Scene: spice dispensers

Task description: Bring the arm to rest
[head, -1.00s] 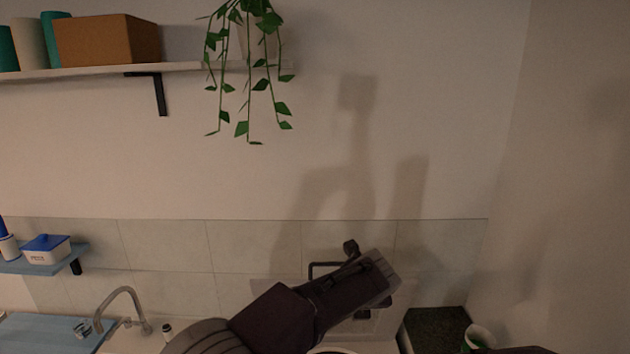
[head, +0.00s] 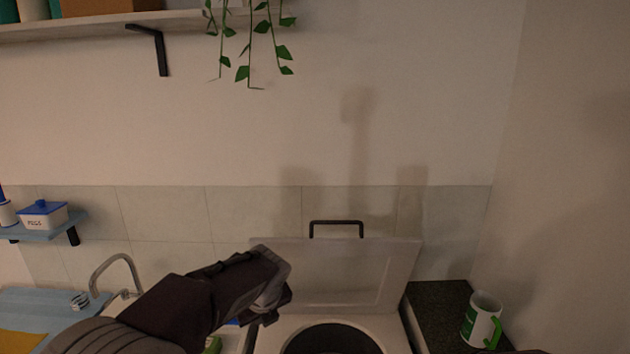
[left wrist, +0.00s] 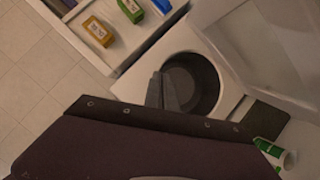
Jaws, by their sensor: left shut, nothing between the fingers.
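My left gripper (head: 268,312) is in the lower middle of the head view, left of a white unit with a raised lid (head: 350,275). It is shut and empty. In the left wrist view its grey fingers (left wrist: 162,92) appear in front of the unit's round dark opening (left wrist: 192,85). The opening also shows at the bottom of the head view (head: 332,340). My right gripper is out of view. Orange (left wrist: 98,31), green (left wrist: 131,9) and blue (left wrist: 162,5) containers stand at the top of the left wrist view.
A white mug with green markings (head: 482,318) stands on the dark counter (head: 437,310) at the right. A sink tap (head: 115,272) and a blue shelf with a lidded box (head: 43,216) are at the left. A plant (head: 252,45) hangs above. The wall between is clear.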

